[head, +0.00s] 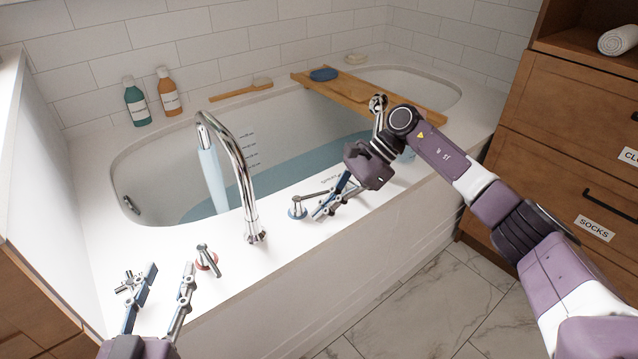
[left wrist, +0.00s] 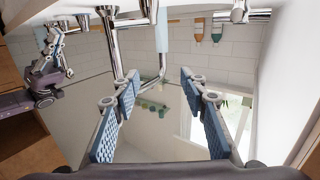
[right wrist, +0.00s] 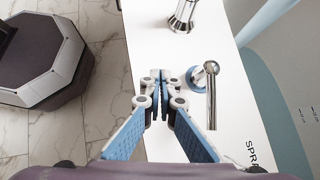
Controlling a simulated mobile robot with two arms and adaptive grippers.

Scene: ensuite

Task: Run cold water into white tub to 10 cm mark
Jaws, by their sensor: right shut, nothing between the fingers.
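The white tub (head: 90,190) holds blue-tinted water (head: 290,170). A stream (head: 212,178) runs from the chrome spout (head: 240,165) into it. Level marks (head: 248,150) on the inner wall show above the water; their figures are too small to read. The lever tap with a blue ring (head: 297,209) stands on the front rim; the red-ringed tap (head: 207,257) is left of the spout. My right gripper (head: 322,206) is shut and empty beside the blue-ringed lever; the lever also shows in the right wrist view (right wrist: 208,85). My left gripper (head: 169,268) is open and empty over the near-left rim.
A cross-shaped tap (head: 129,283) is by my left gripper. A wooden board (head: 415,100) spans the tub's far right part. Wooden drawers (head: 560,120) stand at right.

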